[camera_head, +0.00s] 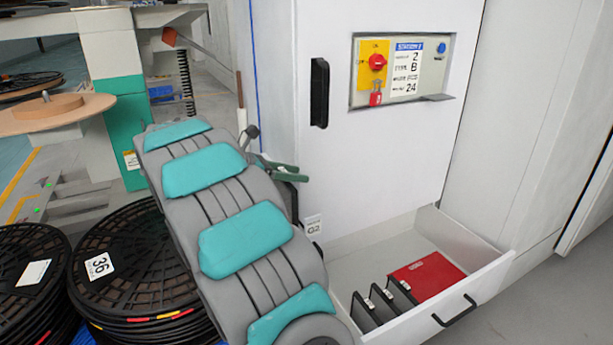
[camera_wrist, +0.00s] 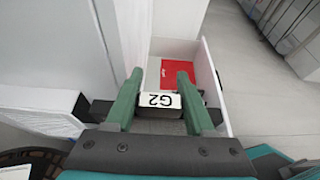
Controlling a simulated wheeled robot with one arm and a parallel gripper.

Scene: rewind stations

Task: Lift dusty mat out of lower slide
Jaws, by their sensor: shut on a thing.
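My gripper shows in the wrist view (camera_wrist: 159,75) as two green fingers, and in the head view (camera_head: 278,168) beside the left edge of the white cabinet. It is shut on a dark piece with a white G2 label (camera_wrist: 160,100). The label also shows in the head view (camera_head: 314,224), low at the cabinet's edge. Dark and grey surfaces lie around the label between and beside the fingers. I cannot tell whether this piece is the dusty mat or part of the lower slide; my arm hides most of it in the head view.
The white cabinet (camera_head: 400,150) has an open drawer (camera_head: 480,280) low in front, holding a red box (camera_head: 428,276) and black dividers (camera_head: 382,296). Stacked black reels (camera_head: 130,255) stand at the left. A louvred panel (camera_wrist: 40,112) is at the wrist view's left. Floor is clear at right.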

